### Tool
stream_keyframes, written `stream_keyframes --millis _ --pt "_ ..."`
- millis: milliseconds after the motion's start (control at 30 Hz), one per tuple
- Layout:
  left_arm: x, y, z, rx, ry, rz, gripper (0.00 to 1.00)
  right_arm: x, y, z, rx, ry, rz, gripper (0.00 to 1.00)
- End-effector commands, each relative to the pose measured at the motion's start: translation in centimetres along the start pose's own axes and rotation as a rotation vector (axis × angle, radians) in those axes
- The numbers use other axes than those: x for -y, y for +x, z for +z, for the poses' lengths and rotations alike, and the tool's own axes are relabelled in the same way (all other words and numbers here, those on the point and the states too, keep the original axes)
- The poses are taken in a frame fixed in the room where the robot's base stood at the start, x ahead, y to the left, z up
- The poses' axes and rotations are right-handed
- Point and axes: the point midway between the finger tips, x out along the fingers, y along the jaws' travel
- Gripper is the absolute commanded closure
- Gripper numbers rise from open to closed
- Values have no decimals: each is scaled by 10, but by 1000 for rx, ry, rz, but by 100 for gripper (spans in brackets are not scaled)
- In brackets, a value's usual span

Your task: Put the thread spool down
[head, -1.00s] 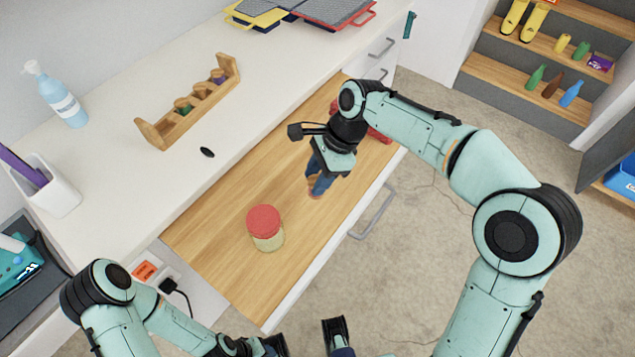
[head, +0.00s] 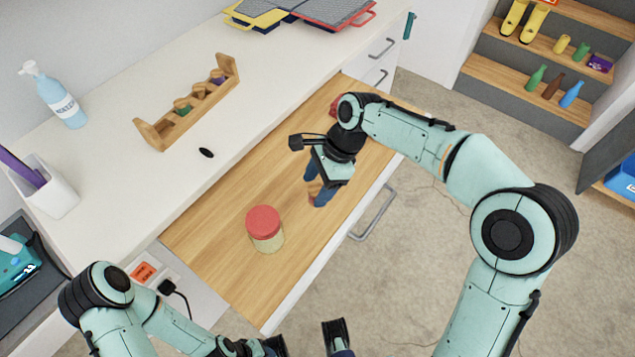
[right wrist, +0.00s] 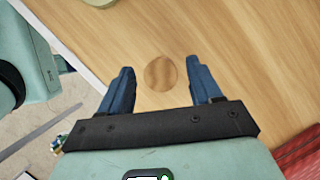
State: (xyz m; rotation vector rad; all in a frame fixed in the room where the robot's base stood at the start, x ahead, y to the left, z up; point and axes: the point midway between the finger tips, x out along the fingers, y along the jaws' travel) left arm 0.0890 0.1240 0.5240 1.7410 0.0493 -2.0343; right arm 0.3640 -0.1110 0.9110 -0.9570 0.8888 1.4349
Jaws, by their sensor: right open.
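My right gripper (head: 316,188) is open, with its blue fingers pointing down at the wooden surface of the pulled-out drawer (head: 215,225). In the right wrist view a round wooden disc (right wrist: 160,73), which looks like the end of the thread spool, lies between the open fingers (right wrist: 160,88), with a gap on each side. In the head view the spool is mostly hidden by the fingers.
A red-lidded jar (head: 264,228) stands in the drawer nearer my left arm. A red item (head: 336,106) is partly hidden behind my right arm. A wooden rack (head: 190,105) with several spools stands on the white counter (head: 115,125). Bare drawer surface surrounds the jar.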

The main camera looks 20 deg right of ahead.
Motion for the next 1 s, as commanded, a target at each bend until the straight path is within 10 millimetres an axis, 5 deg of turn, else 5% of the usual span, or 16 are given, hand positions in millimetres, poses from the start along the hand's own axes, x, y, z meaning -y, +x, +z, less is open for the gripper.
stream_keyframes --millis 600,1000 --pt "-5 -21 6 17 -1 -4 57 1 -111 1 0 -1 -5 36" --pt "-6 -23 6 17 -1 -3 57 0 -122 0 0 0 -1 36"
